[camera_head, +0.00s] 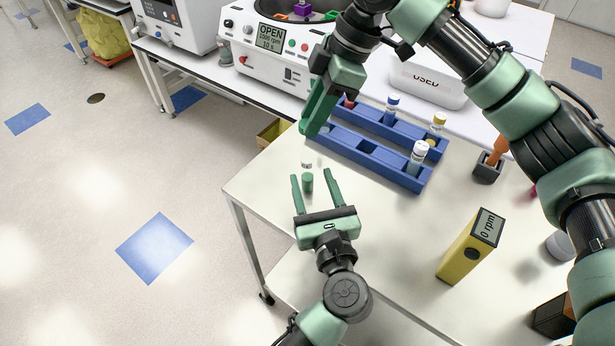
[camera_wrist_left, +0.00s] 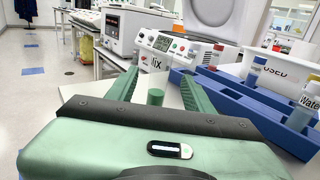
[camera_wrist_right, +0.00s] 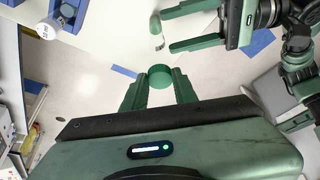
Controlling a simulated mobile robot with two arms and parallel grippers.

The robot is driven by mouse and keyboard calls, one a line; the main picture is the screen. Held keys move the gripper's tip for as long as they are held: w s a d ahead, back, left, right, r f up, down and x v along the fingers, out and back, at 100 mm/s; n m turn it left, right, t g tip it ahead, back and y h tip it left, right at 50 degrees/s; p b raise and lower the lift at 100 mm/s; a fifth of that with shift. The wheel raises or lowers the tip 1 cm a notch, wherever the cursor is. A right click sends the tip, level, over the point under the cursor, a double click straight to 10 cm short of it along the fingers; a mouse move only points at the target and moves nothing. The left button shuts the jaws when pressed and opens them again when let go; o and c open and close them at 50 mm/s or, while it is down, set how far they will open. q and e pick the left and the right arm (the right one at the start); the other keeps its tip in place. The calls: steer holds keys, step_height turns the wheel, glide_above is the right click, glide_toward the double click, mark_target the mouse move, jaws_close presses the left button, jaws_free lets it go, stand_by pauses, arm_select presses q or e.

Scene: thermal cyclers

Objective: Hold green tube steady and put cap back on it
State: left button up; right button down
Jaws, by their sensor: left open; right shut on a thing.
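A short green cylinder (camera_head: 307,182), which looks like the green tube, is upright between the fingers of my left gripper (camera_head: 312,176). My left gripper is open with gaps beside the cylinder. The cylinder also shows between the fingertips in the left wrist view (camera_wrist_left: 155,97). My right gripper (camera_head: 312,122) is above the rack's left end, higher and farther back. It is shut on a ridged round green cap (camera_wrist_right: 160,75), seen in the right wrist view. The cap is hidden in the head view.
A blue two-row rack (camera_head: 340,147) with several capped tubes is behind my left gripper. A yellow timer-like box (camera_head: 465,250) stands at right. A centrifuge marked OPEN (camera_head: 270,45) and a white USED bin (camera_head: 430,85) are behind. The table's left edge is near the cylinder.

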mark_target(309, 172)
arm_select(q)
steer(key=shift+x, duration=2.3)
jaws_close()
